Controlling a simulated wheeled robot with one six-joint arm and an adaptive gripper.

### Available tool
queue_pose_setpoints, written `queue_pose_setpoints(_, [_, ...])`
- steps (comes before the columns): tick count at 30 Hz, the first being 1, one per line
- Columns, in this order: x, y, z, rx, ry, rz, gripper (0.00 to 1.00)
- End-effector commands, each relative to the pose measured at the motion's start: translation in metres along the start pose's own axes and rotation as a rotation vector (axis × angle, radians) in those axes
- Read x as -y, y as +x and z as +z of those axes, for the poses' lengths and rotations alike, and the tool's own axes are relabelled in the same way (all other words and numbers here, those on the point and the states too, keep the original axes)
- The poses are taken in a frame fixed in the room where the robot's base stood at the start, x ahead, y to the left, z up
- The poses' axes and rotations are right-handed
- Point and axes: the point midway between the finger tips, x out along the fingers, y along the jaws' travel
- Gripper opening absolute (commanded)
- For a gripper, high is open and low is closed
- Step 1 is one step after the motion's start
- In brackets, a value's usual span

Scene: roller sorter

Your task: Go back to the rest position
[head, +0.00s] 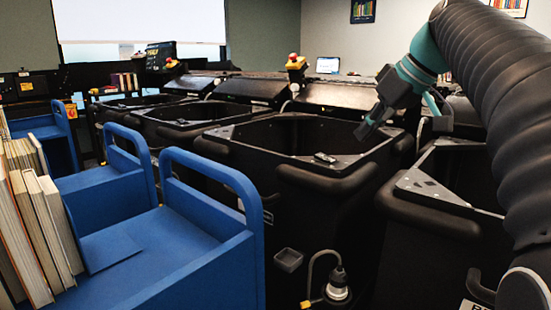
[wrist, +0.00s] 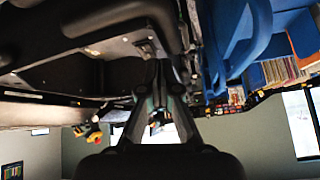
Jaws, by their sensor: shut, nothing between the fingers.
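My gripper (head: 366,130) hangs at the right of the head view, fingers pointing down and left. It is in front of the open top of a black bin (head: 330,180), and I cannot tell its exact height above the rim. In the wrist view the picture is upside down, and my gripper (wrist: 160,68) shows with its fingers together and nothing held. My ribbed black arm comes in from the right edge of the head view.
Several black sorter bins stand in rows, another bin (head: 430,228) being close under my arm. Blue carts (head: 215,255) with upright books (head: 40,225) stand at the left. A red and yellow button (head: 296,62) stands behind the bins. Open air surrounds my gripper above the bins.

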Motion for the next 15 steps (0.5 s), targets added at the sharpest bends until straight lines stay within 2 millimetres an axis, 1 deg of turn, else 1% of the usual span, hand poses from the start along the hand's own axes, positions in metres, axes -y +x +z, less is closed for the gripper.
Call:
queue_pose_setpoints(1, [0.013,0.006,0.013,0.014,0.038,0.017,0.0])
queue_pose_setpoints(5, [0.035,0.024,0.047,0.045,0.14,0.07,0.0])
queue_pose_setpoints(8, [0.051,0.039,0.077,0.067,0.21,0.115,0.0])
queue_pose_setpoints(14, [0.081,0.071,0.148,0.098,0.323,0.207,0.0])
queue_pose_setpoints(15, [0.087,0.078,0.164,0.101,0.343,0.225,0.0])
